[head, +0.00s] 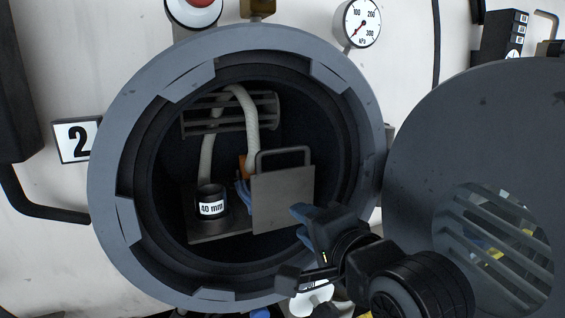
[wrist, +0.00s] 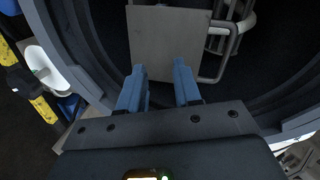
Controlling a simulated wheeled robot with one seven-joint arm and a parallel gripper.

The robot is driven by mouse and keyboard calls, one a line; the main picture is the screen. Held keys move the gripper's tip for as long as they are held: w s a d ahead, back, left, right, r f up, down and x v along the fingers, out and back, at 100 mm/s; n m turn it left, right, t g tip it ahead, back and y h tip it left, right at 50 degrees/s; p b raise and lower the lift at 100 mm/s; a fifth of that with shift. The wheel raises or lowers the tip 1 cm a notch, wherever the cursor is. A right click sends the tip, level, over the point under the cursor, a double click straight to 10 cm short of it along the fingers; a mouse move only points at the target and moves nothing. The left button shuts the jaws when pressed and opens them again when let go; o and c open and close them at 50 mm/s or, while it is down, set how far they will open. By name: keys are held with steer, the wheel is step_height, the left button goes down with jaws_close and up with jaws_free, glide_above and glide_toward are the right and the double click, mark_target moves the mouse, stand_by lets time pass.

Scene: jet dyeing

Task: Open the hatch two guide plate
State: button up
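Hatch two's round grey rim (head: 105,190) stands open next to a "2" sign (head: 75,141). Inside it is a flat grey guide plate (head: 283,200) with a dark loop handle (head: 284,152) along its top edge. The plate stands in front of part of the interior. My gripper (head: 303,212) is at the plate's lower right in the head view. In the wrist view my gripper (wrist: 160,75) has its two blue fingers apart with nothing held between them. The guide plate (wrist: 168,38) is ahead of them, its handle (wrist: 218,62) to their right. I cannot tell whether the fingers touch the plate.
A black "40 mm" cylinder (head: 210,203) stands inside at left, with a pale rope (head: 250,115) looping above. The round hatch door (head: 420,140) is swung open to the right, close to my arm. A pressure gauge (head: 362,23) is above right.

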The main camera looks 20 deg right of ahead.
mark_target(284, 151)
steer(key=w+r+m, duration=0.3)
steer(key=w+r, duration=0.1)
steer(key=r, duration=0.6)
steer(key=shift+d+p+x, duration=0.2)
steer(key=shift+p+x, duration=0.25)
steer(key=shift+x, duration=1.4)
steer(key=shift+d+p+x, duration=0.25)
steer(key=shift+p+x, duration=0.2)
steer(key=shift+x, duration=1.4)
steer(key=shift+c, duration=0.4)
jaws_close()
